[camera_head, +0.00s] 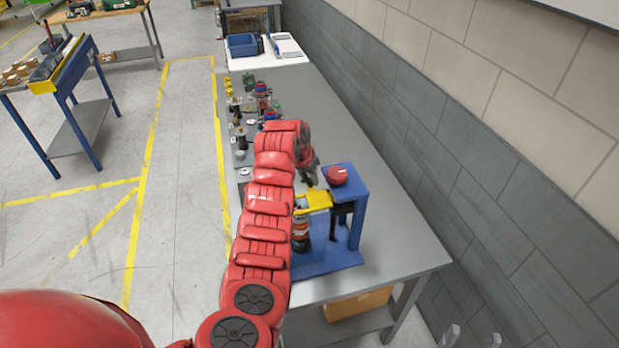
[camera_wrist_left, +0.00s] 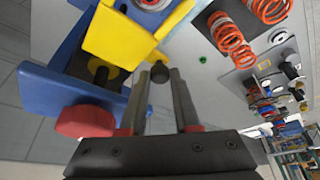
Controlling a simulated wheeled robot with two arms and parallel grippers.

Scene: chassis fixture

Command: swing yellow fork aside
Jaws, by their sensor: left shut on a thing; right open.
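The yellow fork (camera_head: 314,201) sticks out to the left from the top of a blue stand (camera_head: 357,184). It also shows in the left wrist view (camera_wrist_left: 118,38), beside the blue part. My left gripper (camera_head: 312,188) is at the fork's edge. In the left wrist view its fingers (camera_wrist_left: 161,77) are on either side of a small black knob (camera_wrist_left: 160,73) next to the fork. A dark and orange upright part (camera_head: 301,234) stands under the fork, partly hidden by my arm. My right gripper (camera_head: 472,338) shows only as two separated fingertips at the bottom edge.
A red knob (camera_head: 338,175) sits on top of the stand. The stand is on a grey table (camera_head: 395,242) against a grey wall. Orange springs (camera_wrist_left: 232,42) and several small parts lie farther along the table. The table right of the stand is bare.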

